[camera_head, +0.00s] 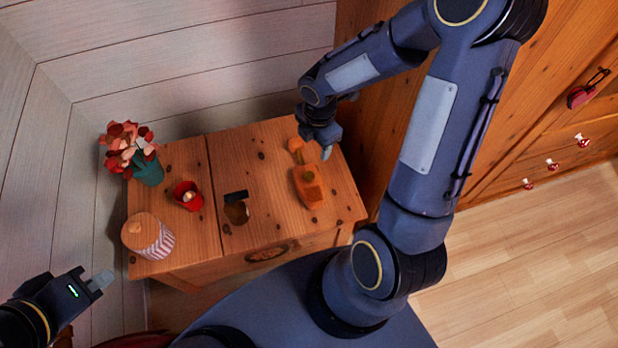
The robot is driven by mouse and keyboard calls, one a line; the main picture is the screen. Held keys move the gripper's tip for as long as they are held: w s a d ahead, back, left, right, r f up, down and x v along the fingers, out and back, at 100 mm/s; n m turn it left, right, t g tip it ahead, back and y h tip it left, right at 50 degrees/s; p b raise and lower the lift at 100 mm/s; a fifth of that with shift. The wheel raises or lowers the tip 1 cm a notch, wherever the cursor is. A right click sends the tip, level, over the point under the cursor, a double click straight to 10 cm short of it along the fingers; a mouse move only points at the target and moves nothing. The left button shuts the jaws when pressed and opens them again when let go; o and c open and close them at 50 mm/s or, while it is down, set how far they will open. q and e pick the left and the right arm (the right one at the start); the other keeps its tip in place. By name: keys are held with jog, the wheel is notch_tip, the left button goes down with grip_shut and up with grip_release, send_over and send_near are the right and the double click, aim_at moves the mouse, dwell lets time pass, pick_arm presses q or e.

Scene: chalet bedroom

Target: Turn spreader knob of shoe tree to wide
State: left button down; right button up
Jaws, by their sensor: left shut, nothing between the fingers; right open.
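The shoe tree (309,190) appears to be the orange wooden piece lying on the right part of the wooden cabinet top. A small greenish-brown round part, possibly its spreader knob (308,176), shows on its upper face. A smaller orange wooden piece (295,145) lies just behind it; I cannot tell if the two are joined. My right gripper (325,150) is open beside this smaller piece, at the back right of the top; contact is unclear. My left gripper (101,281) is shut and empty at lower left, off the cabinet.
The cabinet top (262,150) also holds a potted red flower (148,170), a red cup (188,196), a striped jar (149,237) and a dark-topped brown item (236,211). A wooden wardrobe (540,110) stands at right. The cabinet's front right corner is clear.

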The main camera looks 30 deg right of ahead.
aim_at(309, 175)
jog(key=f+n, duration=0.1)
jog(key=f, duration=0.2)
jog(key=w+f+n+b, duration=0.1)
jog(key=f+n, duration=0.1)
jog(key=f, duration=0.1)
jog(key=a+f+n, duration=0.1)
jog(key=f, duration=0.1)
jog(key=shift+w+a+f+n+g, duration=0.1)
jog(key=shift+w+f+n+g, duration=0.1)
jog(key=shift+f+n+g, duration=0.15)
notch_tip(309, 175, down, 7)
jog(key=shift+f+b, duration=0.1)
jog(key=shift+b, duration=1)
jog(key=c, duration=1)
